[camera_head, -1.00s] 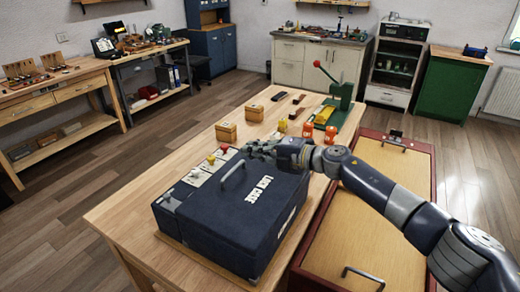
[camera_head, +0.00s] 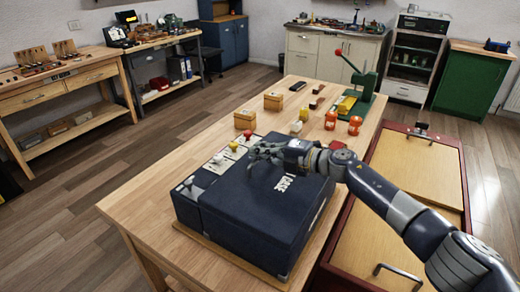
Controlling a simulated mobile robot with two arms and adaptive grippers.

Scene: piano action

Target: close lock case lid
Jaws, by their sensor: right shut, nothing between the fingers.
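The dark blue lock case (camera_head: 245,215) sits on a thin wooden board on the wooden table. Its lid (camera_head: 285,205) lies flat over the case, with white lettering on its right part, and looks shut. My right gripper (camera_head: 255,157) is shut and empty, over the far part of the lid. I cannot tell whether it touches the lid. It hides part of the lid, and the lid's handle does not show. Several small knobs, white, red and yellow, stand along a strip (camera_head: 213,165) at the case's left side. My left gripper is not in view.
Small wooden boxes (camera_head: 245,119), orange pieces (camera_head: 355,125) and a green press with a red-knobbed lever (camera_head: 362,85) stand farther back on the table (camera_head: 140,205). A red-framed wooden panel (camera_head: 410,175) is at the right. The table's left front is clear.

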